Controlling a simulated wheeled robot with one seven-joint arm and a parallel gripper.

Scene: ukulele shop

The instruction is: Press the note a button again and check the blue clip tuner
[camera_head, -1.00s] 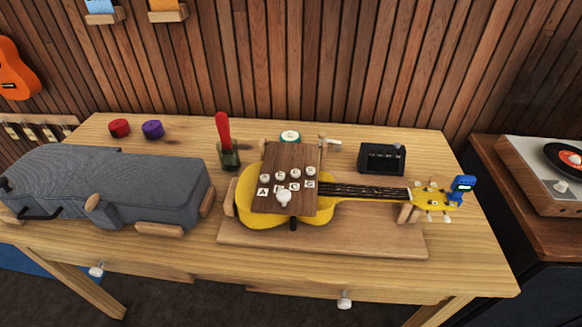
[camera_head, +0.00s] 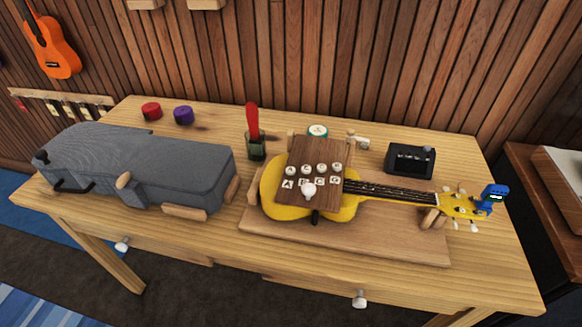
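A brown wooden board (camera_head: 325,151) rests over the body of a yellow ukulele (camera_head: 272,190). It carries a row of pale round buttons with letter labels below. The leftmost label reads A, and the A button (camera_head: 290,170) sits above it. A white knob (camera_head: 309,191) partly covers the middle labels. The blue clip tuner (camera_head: 491,201) is clipped on the ukulele's headstock at the right. Its small dark screen has a greenish patch, too small to read. My gripper is not in view.
A grey case (camera_head: 150,165) fills the table's left side. A red-handled tool in a dark cup (camera_head: 257,149), a red tin (camera_head: 151,110), a purple tin (camera_head: 183,114) and a black box (camera_head: 410,160) stand behind. The wooden table's (camera_head: 215,232) front strip is clear.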

